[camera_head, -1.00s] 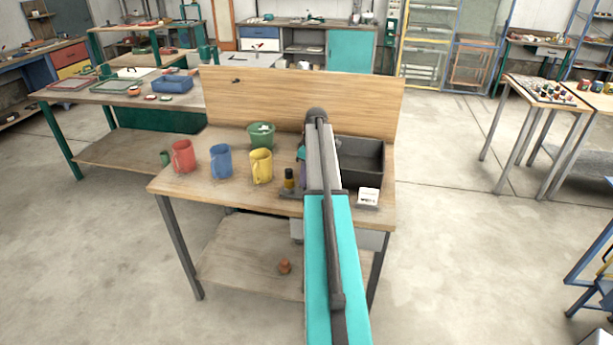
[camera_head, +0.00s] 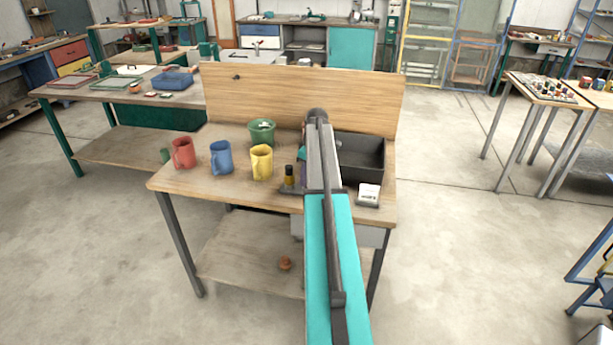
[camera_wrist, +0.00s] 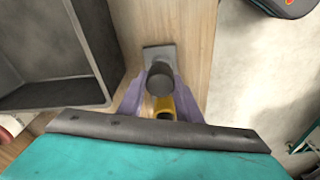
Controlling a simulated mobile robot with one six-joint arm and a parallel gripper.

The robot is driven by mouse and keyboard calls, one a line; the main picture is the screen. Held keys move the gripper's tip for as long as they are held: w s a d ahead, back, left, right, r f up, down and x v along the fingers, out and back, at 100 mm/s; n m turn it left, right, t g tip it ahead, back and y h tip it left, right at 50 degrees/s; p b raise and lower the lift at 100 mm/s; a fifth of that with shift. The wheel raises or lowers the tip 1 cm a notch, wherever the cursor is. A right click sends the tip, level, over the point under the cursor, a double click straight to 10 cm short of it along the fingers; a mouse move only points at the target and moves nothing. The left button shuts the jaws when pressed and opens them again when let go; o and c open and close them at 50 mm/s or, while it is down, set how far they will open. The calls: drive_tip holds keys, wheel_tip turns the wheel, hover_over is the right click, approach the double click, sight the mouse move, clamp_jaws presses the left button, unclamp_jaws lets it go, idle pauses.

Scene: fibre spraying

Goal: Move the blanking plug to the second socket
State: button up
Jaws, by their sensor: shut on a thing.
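A dark grey round plug (camera_wrist: 160,80) is between the purple fingertips of my gripper (camera_wrist: 160,86) in the wrist view. My gripper is shut on it. A yellow socket (camera_wrist: 164,106) with a dark open hole is just beside the plug, and a grey base plate (camera_wrist: 158,53) shows under them. In the head view the yellow-topped socket (camera_head: 289,171) stands upright on the table, left of my gripper (camera_head: 302,171). My arm hides the plug and most of the base there. I cannot tell whether the plug sits in a socket or above one.
A dark open bin (camera_head: 362,158) stands right of my arm; a small white box (camera_head: 369,193) is in front of it. Red (camera_head: 183,153), blue (camera_head: 221,158) and yellow (camera_head: 262,163) mugs and a green pot (camera_head: 262,132) stand left. A wooden backboard (camera_head: 300,95) closes the rear.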

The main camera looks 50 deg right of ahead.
drive_tip(key=shift+f, duration=0.5)
drive_tip(key=o, duration=1.2)
drive_tip(key=shift+r+b, duration=0.1)
drive_tip(key=shift+b, duration=0.2)
drive_tip(key=shift+s+d+r+b, duration=0.1)
drive_tip(key=shift+s+r+b, duration=0.4)
drive_tip(key=shift+r, duration=1.75)
drive_tip(key=shift+s+d+r+b, duration=0.15)
drive_tip(key=shift+r+b, duration=0.7)
drive_tip(key=shift+r, duration=1.4)
drive_tip(key=shift+s+d+r+b, duration=0.1)
drive_tip(key=shift+s+r+b, duration=0.4)
drive_tip(key=shift+r, duration=1.75)
drive_tip(key=shift+w+f, duration=0.1)
